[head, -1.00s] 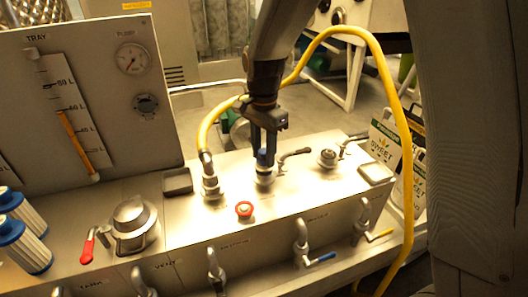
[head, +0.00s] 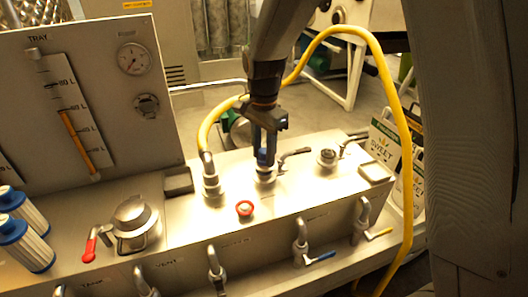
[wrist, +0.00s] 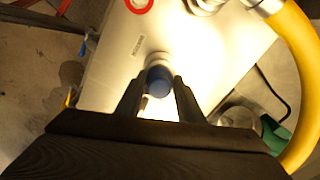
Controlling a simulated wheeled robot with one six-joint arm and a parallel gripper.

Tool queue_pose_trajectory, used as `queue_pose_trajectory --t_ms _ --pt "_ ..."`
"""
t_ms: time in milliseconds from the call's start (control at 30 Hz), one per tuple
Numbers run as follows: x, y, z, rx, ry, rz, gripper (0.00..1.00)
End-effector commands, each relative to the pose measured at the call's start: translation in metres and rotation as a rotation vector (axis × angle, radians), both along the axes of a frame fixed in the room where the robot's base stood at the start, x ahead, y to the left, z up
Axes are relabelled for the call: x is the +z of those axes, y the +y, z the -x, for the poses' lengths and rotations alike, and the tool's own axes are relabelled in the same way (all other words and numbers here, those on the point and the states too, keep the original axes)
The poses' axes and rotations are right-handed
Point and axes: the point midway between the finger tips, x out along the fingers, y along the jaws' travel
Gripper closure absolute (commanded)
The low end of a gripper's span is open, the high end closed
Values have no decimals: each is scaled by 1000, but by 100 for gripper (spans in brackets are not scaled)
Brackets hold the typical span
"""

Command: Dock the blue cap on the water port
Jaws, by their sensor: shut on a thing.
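My gripper (head: 265,150) points down over the middle port on the metal top of the bench. It is shut on the blue cap (wrist: 159,82), which shows between the two fingertips in the wrist view. In the head view the cap (head: 262,157) is mostly hidden by the fingers. The water port (head: 265,175) is a pale metal fitting directly below the cap, and its rim (wrist: 158,60) shows just beyond the cap in the wrist view. I cannot tell whether cap and port touch.
A yellow hose (head: 401,120) runs from the port at left (head: 211,185) and arches behind my arm to the right. A lever valve (head: 293,156) stands close right of the middle port. A red ring (head: 244,209) lies in front. Another port (head: 328,157) stands at right.

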Motion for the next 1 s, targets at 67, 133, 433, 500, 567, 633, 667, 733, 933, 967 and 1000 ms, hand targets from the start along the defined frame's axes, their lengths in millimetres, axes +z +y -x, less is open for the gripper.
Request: queue_pose_trajectory --t_ms 67,133,433,500,567,633,667,733,933,967,1000 --pt "0 0 0 0 0 0 99" --pt "-1 0 0 0 0 0 99" --pt "-7 0 0 0 1 1 99" --pt "-8 0 0 0 1 1 99" --pt "-9 0 0 0 1 1 99" --pt "-11 0 0 0 1 1 99" --pt "-11 0 0 0 1 1 99" --pt "-12 0 0 0 1 1 99" --pt "-12 0 0 0 0 0 58" --pt "-12 0 0 0 0 0 58" --pt "-12 0 0 0 0 0 58"
